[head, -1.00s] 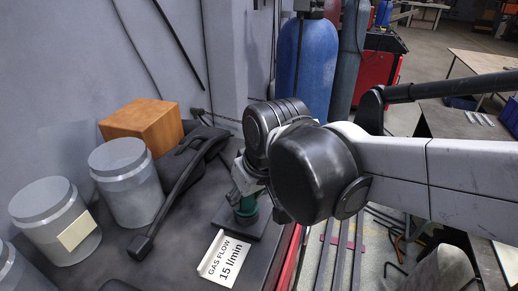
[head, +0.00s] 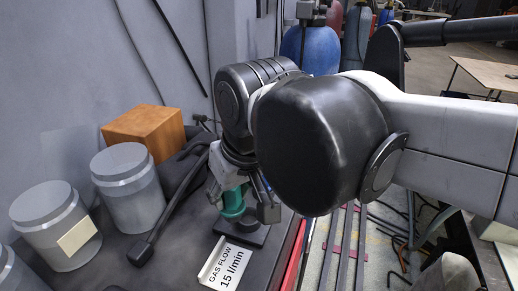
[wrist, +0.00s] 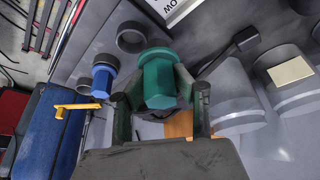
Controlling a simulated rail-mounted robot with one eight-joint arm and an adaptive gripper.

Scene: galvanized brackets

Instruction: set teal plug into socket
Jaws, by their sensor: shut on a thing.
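My gripper (wrist: 161,98) is shut on the teal plug (wrist: 159,76), with one finger on each side of it in the wrist view. The plug has a faceted body and a wider round collar. A dark ring-shaped socket (wrist: 131,38) is apart from the plug in the wrist view, above and left of it. A finger and my wrist hide part of the plug there.
A blue plug (wrist: 103,78) stands at a second dark ring in the wrist view. The gas-flow card (head: 224,263) lies in front of the base. Grey canisters (head: 128,185), a black torch (head: 168,212) and an orange-brown block (head: 144,132) occupy the bench's left side.

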